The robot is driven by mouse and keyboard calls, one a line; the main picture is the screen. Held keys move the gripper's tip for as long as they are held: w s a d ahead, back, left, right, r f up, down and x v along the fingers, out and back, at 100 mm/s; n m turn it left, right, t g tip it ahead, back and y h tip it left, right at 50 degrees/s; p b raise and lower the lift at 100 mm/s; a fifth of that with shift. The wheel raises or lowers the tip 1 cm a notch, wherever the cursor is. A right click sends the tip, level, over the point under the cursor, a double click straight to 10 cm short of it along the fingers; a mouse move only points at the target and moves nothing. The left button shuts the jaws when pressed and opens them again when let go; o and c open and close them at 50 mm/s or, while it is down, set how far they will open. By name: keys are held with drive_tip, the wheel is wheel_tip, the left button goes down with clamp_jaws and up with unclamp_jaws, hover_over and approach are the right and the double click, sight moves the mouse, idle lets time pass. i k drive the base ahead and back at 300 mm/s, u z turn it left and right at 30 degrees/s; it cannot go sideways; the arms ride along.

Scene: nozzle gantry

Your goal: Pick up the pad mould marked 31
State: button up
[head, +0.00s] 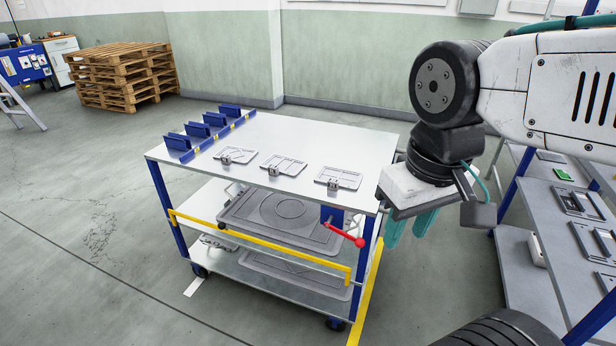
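Three small grey pad moulds, each with a small block at its front edge, lie in a row on the cart's white top: a left one (236,155), a middle one (284,164) and a right one (340,179). I cannot read a number on any of them, so I cannot tell which is 31. My gripper (409,228) points down beyond the right edge of the cart top, to the right of the right mould and apart from it. Its two teal fingers stand apart with nothing seen between them.
The cart (250,187) carries blue upright holders (208,125) along its left edge and larger plates (282,218) on lower shelves. A red-knobbed lever (345,234) sticks out at its front. A grey shelf rack (560,230) stands at right. Floor at left is clear.

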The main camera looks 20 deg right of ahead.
sight(276, 164)
drive_tip(key=u, duration=0.55)
drive_tip(key=i, duration=1.2)
drive_tip(key=z, duration=0.3)
